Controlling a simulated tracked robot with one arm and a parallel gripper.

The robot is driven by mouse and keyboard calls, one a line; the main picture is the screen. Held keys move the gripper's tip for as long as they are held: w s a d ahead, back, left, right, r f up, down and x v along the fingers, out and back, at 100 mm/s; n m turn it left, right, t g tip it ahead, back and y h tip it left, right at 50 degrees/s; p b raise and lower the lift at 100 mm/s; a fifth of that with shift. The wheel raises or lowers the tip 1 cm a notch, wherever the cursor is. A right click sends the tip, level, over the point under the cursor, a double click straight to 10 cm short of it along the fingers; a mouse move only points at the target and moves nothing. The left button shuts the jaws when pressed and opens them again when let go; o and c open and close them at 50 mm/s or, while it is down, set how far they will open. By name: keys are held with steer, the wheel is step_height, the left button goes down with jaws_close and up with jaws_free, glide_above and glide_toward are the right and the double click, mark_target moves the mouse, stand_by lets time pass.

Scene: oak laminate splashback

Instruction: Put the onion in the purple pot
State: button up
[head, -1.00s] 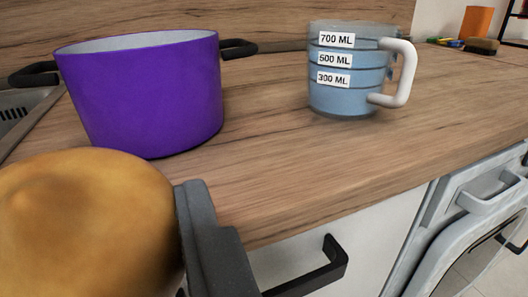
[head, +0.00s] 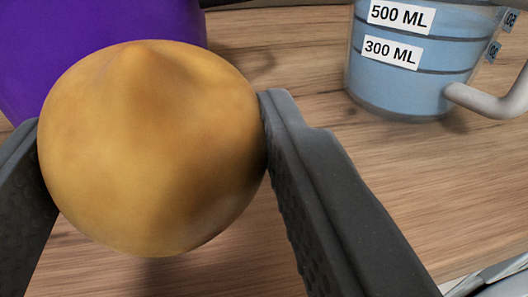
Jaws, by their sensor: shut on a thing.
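The onion (head: 150,150) is round and golden brown, large in the left half of the head view. My gripper (head: 153,140) is shut on it, one dark finger on each side. The purple pot (head: 100,25) stands behind the onion at the upper left. Only part of its outer wall shows; its rim and opening are out of the picture, and the onion covers part of the wall. The onion is in front of the pot, on the near side. I cannot tell its exact height above the counter.
A clear measuring cup (head: 405,75) with blue contents and a pale handle (head: 495,98) stands at the upper right, right of the pot. The wood counter (head: 310,75) between cup and pot is bare. A pale edge shows at the lower right corner.

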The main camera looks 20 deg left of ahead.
mark_target(206, 232)
steer(key=shift+w+d, duration=0.1)
steer(key=shift+w, duration=0.35)
steer(key=shift+f+b, duration=0.5)
steer(key=shift+f, duration=1.25)
steer(key=shift+f, duration=0.1)
steer(key=o, duration=1)
steer(key=shift+o, duration=0.2)
steer(key=shift+s+d, duration=0.15)
steer(key=shift+s, duration=0.05)
steer(key=p+v, duration=0.1)
steer(key=v, duration=1)
steer(key=shift+s, duration=0.25)
steer(key=shift+d, duration=0.1)
